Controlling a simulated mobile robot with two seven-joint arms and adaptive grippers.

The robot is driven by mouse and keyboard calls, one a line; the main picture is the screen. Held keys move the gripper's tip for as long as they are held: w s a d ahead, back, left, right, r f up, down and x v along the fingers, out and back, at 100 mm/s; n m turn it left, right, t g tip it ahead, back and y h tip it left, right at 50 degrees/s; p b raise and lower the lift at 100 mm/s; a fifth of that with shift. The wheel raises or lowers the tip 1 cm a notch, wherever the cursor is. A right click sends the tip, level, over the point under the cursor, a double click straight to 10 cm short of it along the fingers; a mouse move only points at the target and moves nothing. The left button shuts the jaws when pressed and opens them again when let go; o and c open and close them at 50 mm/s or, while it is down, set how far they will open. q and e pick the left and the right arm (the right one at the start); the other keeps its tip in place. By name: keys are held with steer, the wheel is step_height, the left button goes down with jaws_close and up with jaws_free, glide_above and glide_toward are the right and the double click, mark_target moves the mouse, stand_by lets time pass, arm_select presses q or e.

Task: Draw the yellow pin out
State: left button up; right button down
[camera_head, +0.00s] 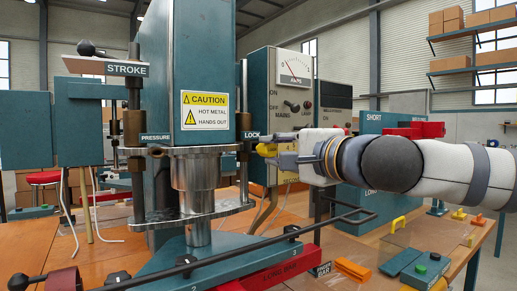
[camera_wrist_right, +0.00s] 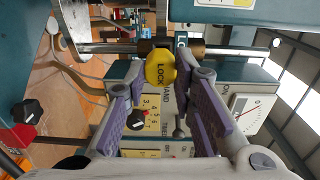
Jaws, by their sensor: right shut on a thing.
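The yellow pin (camera_head: 265,149) has a round knob at the LOCK label on the right side of the welding machine. In the right wrist view its yellow knob (camera_wrist_right: 160,70) carries the word LOCK and lies between my purple-padded fingers. My right gripper (camera_head: 274,156) comes in from the right and is shut on the knob. The pin's shaft is hidden behind the knob, so I cannot tell how deep it sits. My left gripper is not in view.
The machine's teal column (camera_head: 202,60) stands left of my gripper. A control box with a dial (camera_head: 295,68) is close behind it. A black bar (camera_head: 240,243) crosses low in front. Red and orange blocks lie on the wooden table (camera_head: 335,250).

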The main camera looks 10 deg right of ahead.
steer(key=shift+x, duration=1.35)
steer(key=c, duration=1.3)
jaws_free()
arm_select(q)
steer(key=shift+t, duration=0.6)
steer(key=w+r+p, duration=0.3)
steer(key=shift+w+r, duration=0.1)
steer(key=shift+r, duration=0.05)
arm_select(e)
steer(key=v, duration=0.9)
